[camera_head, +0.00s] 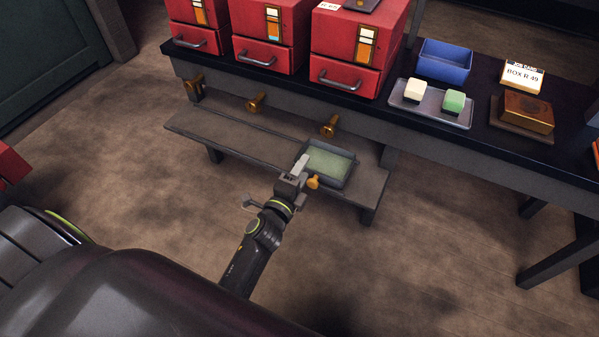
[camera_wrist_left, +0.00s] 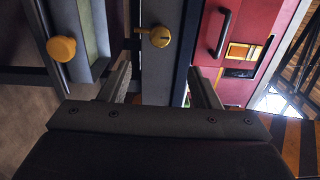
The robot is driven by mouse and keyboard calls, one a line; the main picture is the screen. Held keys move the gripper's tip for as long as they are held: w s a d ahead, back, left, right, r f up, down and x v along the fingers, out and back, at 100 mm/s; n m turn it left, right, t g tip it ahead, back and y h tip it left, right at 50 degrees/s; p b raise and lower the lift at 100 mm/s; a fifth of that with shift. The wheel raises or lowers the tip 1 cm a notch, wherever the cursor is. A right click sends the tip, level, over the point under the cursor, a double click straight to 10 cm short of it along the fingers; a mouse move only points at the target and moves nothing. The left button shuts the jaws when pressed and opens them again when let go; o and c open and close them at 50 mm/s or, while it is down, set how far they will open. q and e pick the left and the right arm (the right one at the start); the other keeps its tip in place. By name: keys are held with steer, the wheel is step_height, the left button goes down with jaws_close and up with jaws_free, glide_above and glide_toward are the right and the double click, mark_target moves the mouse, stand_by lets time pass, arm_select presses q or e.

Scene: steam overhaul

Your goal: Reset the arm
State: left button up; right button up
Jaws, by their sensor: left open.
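My left gripper (camera_head: 301,167) is in front of the workbench, over the left edge of a shallow grey tray on the low bench. In the left wrist view its two fingers (camera_wrist_left: 162,86) stand wide apart, open, with nothing held between them. A brass knob (camera_wrist_left: 160,37) on the workbench front shows beyond the gap between the fingers. Another yellow knob (camera_wrist_left: 61,48) shows left of the fingers, by the tray; it also shows beside the gripper in the head view (camera_head: 313,182). My right gripper is not in view.
The low bench (camera_head: 240,137) holds the tray (camera_head: 339,182) with a pale green inside. Red drawer boxes (camera_head: 345,45), a blue bin (camera_head: 445,62), a small tray (camera_head: 425,116) with two blocks and a brown box (camera_head: 527,110) stand on the workbench. Floor in front is clear.

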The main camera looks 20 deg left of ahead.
arm_select(q)
steer(key=shift+s, duration=0.55)
